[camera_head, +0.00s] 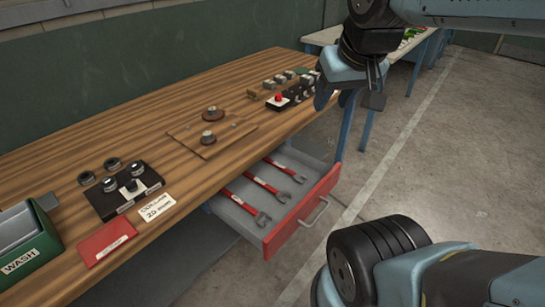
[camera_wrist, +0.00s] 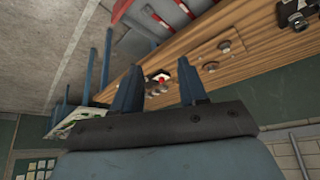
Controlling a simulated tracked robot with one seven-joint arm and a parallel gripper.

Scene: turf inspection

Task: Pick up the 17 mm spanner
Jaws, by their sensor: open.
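An open drawer (camera_head: 283,227) with a red front sticks out from under the wooden workbench. Three red-handled spanners lie apart in it: a left one (camera_head: 246,207), a middle one (camera_head: 267,187) and a right one (camera_head: 286,171). No size marking is legible, so I cannot tell which is the 17 mm spanner. My gripper (camera_head: 350,98) is open and empty, raised above the right end of the bench, beyond the drawer. In the wrist view its two fingers (camera_wrist: 160,73) are spread, and part of the drawer (camera_wrist: 115,40) shows at the top.
The bench top (camera_head: 115,124) holds a green WASH box (camera_head: 25,250), a red card (camera_head: 106,242), a black gauge block (camera_head: 124,193), a wooden board (camera_head: 222,141) and a red-button box (camera_head: 279,101). Another table (camera_head: 322,37) stands behind. The concrete floor (camera_head: 445,150) at right is clear.

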